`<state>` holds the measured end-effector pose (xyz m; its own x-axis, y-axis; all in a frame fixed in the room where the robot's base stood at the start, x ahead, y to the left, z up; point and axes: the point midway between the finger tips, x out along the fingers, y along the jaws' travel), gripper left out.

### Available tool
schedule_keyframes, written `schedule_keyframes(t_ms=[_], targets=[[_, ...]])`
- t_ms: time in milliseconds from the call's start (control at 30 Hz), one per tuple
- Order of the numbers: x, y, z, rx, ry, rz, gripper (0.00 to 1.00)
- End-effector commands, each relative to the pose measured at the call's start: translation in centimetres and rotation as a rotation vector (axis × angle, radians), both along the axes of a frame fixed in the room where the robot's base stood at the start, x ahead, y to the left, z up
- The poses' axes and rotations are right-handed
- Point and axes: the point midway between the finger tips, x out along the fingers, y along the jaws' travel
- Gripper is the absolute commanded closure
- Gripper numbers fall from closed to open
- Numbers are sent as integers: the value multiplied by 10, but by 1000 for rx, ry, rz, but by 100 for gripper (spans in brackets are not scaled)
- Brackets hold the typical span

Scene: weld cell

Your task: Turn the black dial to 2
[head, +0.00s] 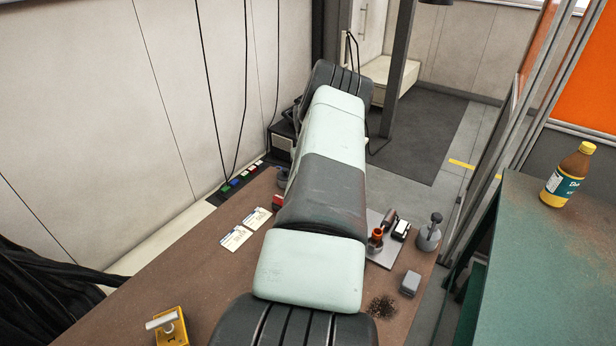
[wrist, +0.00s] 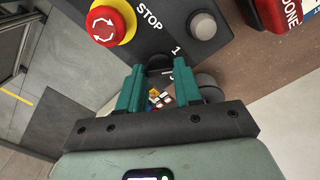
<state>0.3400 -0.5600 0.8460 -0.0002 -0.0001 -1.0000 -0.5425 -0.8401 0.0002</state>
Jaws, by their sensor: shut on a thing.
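The black dial (wrist: 158,62) sits on a dark control panel (wrist: 160,35) in the wrist view. My gripper (wrist: 160,67) has its two teal fingers on either side of the dial and is shut on it. The fingers cover much of the dial, so I cannot tell where it points. A white "1" shows beside the dial, and another mark below it is partly hidden by a finger. In the head view my own arm covers the middle, and the dial and my gripper are hidden.
On the panel, a red stop button (wrist: 104,22) and a grey button (wrist: 202,26) flank the dial. A red "DONE" object (wrist: 285,15) is at upper right. The brown table (head: 330,331) holds cards (head: 236,238), a yellow box (head: 172,330) and a grey block (head: 410,283).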

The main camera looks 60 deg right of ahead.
Motion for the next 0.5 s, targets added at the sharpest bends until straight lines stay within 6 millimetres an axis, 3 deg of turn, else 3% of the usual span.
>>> schedule_keyframes(t_ms=[500], targets=[[1, -1, 1, -3, -1, -204, 96]])
